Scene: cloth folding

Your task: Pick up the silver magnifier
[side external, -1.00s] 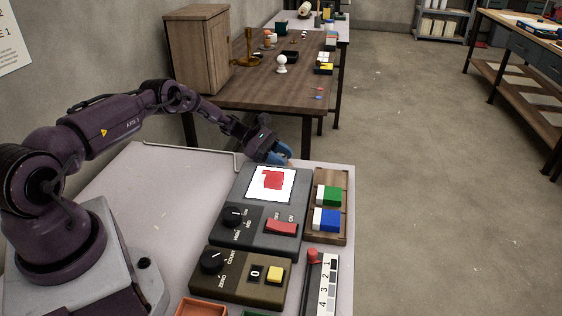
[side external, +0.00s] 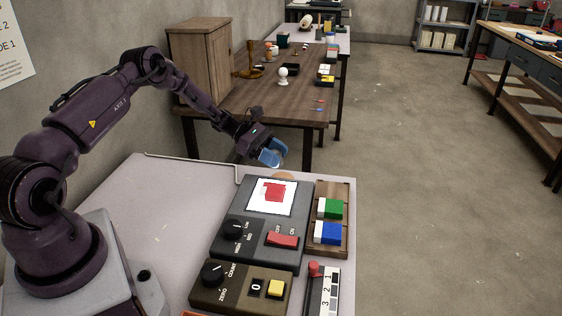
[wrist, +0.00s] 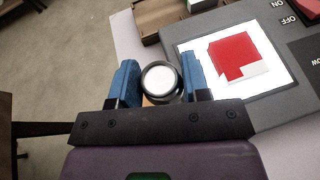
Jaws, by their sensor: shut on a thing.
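The silver magnifier (wrist: 160,80) shows in the wrist view as a round piece with a dark metallic rim and a pale face. It sits between the two blue fingers of my gripper (wrist: 161,82), which is shut on it. In the side external view, my gripper (side external: 270,153) is raised above the far edge of the pale table (side external: 190,185), just behind the grey panel. The magnifier is hidden there by the fingers. A tan round patch (side external: 284,176) lies on the table below the gripper.
The grey panel (side external: 228,208) has a white screen (side external: 256,194) with a red shape, a knob and a red switch. A wooden tray (side external: 331,188) holds green and blue blocks at its right. A brown table (side external: 235,103) with several objects stands behind. Space above the panel is clear.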

